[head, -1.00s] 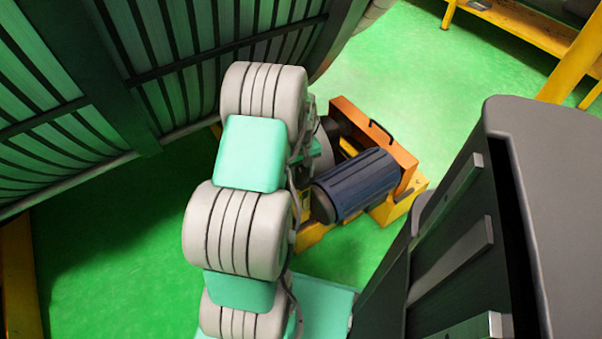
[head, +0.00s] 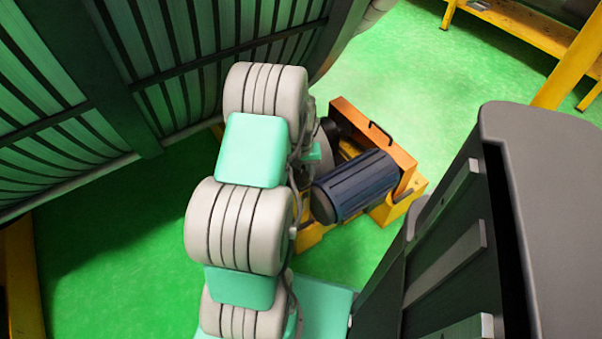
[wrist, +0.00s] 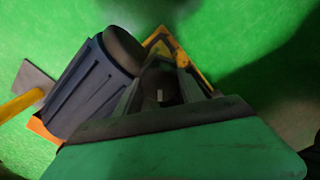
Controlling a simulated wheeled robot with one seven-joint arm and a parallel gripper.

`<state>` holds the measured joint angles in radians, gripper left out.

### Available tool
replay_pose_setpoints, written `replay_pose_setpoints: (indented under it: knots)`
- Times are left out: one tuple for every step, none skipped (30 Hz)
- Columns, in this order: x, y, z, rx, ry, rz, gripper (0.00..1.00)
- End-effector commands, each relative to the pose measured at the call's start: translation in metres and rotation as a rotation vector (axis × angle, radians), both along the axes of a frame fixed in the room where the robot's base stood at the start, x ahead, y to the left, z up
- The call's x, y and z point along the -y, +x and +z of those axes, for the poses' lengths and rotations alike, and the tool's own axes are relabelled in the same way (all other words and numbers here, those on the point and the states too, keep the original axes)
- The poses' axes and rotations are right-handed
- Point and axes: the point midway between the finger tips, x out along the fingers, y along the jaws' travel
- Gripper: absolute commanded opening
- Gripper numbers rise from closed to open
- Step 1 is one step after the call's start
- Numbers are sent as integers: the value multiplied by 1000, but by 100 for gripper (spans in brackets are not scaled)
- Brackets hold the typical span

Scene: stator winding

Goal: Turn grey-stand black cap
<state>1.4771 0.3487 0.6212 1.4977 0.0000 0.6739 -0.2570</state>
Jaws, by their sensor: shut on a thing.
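In the wrist view, the black cap (wrist: 163,84) is a dark round shape with a small pale mark, just beyond the broad green body of my gripper. The dark fingers of my gripper (wrist: 165,96) are around it and shut on it. The picture is dark there, so the exact contact is hard to see. In the head view, my arm hides most of the cap and gripper. A small green part of my gripper (head: 314,152) shows beside a dark round part, left of the motor. I cannot make out the grey stand clearly.
A ribbed blue-grey motor (head: 355,185) lies close to my gripper; it also shows in the wrist view (wrist: 93,85). An orange-yellow frame (head: 398,160) stands behind it. A large slatted dark structure (head: 130,75) fills the upper left. Green floor (head: 400,60) is clear at the back.

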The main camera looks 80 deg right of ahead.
Motion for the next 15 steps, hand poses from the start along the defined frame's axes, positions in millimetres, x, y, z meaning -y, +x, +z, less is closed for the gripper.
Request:
replay_pose_setpoints:
  knots:
    - [-1, 0, 2, 0, 2, -43, 6]
    - [-1, 0, 2, -1, 2, -71, 6]
    - [0, 0, 2, -1, 2, -110, 6]
    - [0, 0, 2, 0, 1, -138, 6]
    - [0, 0, 2, 0, 1, -167, 6]
    - [0, 0, 2, 0, 1, -205, 6]
    - [0, 0, 2, 0, 1, -233, 6]
    - [0, 0, 2, 0, 1, -261, 6]
    - [0, 0, 1, 0, 1, -299, 6]
    - [0, 0, 1, 0, 1, -326, 6]
    - [0, 0, 1, 0, 1, -353, 6]
    - [0, 0, 1, 0, 1, -389, 6]
    - [0, 0, 1, 0, 1, -414, 6]
    - [0, 0, 1, 0, 1, -440, 6]
    - [0, 0, 1, 0, 1, -472, 6]
